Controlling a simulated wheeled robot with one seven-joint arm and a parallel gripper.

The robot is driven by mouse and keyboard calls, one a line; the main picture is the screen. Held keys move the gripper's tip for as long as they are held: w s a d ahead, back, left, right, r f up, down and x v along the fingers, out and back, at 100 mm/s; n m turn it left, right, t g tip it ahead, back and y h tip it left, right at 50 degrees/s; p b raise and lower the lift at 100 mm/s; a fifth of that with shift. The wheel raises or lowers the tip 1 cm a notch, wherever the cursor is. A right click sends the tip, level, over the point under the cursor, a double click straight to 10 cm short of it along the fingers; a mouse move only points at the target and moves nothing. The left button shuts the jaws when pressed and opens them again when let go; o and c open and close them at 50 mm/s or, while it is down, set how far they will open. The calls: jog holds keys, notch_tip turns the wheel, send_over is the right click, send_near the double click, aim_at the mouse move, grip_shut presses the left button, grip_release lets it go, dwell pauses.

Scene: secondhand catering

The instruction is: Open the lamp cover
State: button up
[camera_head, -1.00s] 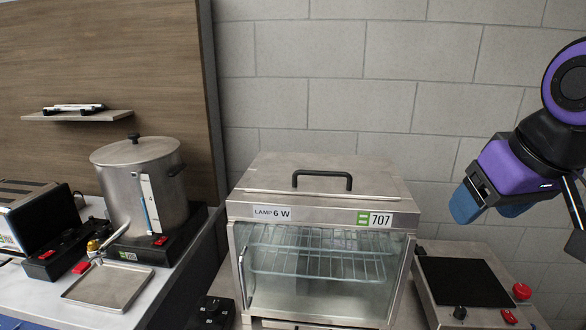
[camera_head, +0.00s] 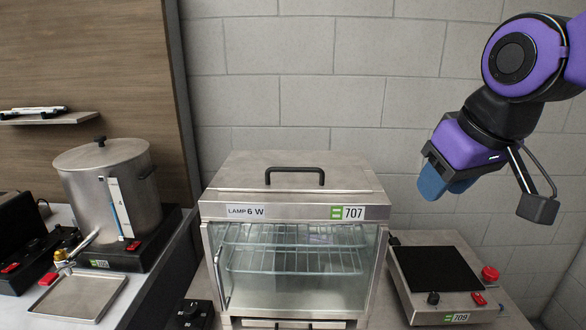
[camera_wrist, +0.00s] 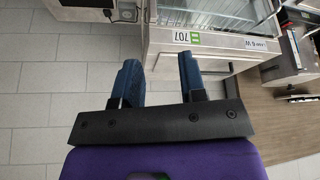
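The lamp cover is the steel lid (camera_head: 340,183) on top of a glass-fronted cabinet (camera_head: 211,209) labelled "LAMP 6 W" and 707. The lid lies flat and closed, with a black arched handle (camera_head: 295,170) on it. My gripper (camera_head: 445,187) hangs in the air to the right of the cabinet, apart from the lid and handle. In the wrist view, its two blue fingers (camera_wrist: 161,78) are spread with nothing between them. The cabinet also shows there upside down, its 707 label (camera_wrist: 188,38) just beyond the fingers.
A hotplate unit (camera_head: 435,268) with a red button stands right of the cabinet. A steel pot (camera_head: 85,195) and a small tray (camera_head: 80,297) stand on the left. A wall shelf (camera_head: 70,118) is at far left. The space above the lid is clear.

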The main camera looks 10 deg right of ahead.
jog(key=w+a+r+n+g, duration=0.1)
jog(key=w+a+r+n, duration=0.15)
jog(key=w, duration=0.35)
jog(key=w+a+r+n+g, duration=0.1)
jog(key=w+a+r+n, duration=0.1)
jog(key=w+a+n, duration=0.3)
jog(key=n, duration=0.6)
send_near(293, 168)
jog(key=shift+g+h, duration=0.3)
jog(key=shift+g, duration=0.1)
jog(key=f, duration=0.2)
jog(key=w+f, duration=0.1)
jog(key=f, duration=0.2)
jog(key=w+f, duration=0.1)
jog(key=f, duration=0.2)
jog(key=shift+w, duration=0.25)
grip_shut()
